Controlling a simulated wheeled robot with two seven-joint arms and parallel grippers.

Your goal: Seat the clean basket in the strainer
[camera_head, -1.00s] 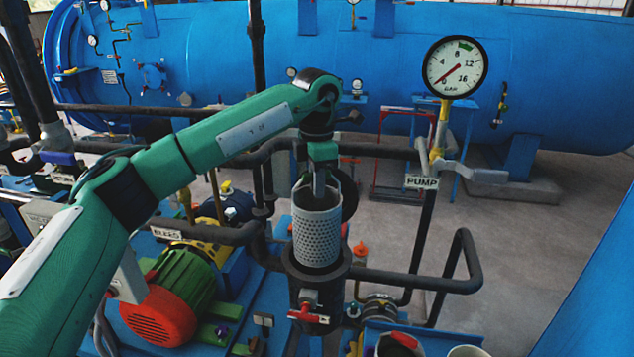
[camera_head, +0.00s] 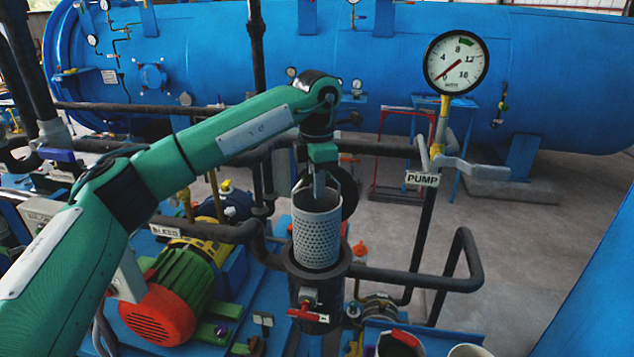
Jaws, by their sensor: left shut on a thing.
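The clean basket (camera_head: 317,238) is a light grey perforated cylinder with an open top. My left gripper (camera_head: 319,190) reaches down to its rim from above and is shut on it. The basket hangs upright over the strainer (camera_head: 315,288), a dark upright cylinder with a wide rim. The basket's lower end is hidden behind or inside the strainer's front rim; I cannot tell how deep it sits. A red-handled valve (camera_head: 308,315) is on the strainer's front. My right gripper is not in view.
A gauge (camera_head: 456,63) and a PUMP sign (camera_head: 422,179) stand on a post to the right. A dark pipe (camera_head: 420,281) bends right of the strainer. A red and green motor (camera_head: 165,300) is at left. Containers (camera_head: 400,344) stand at bottom right.

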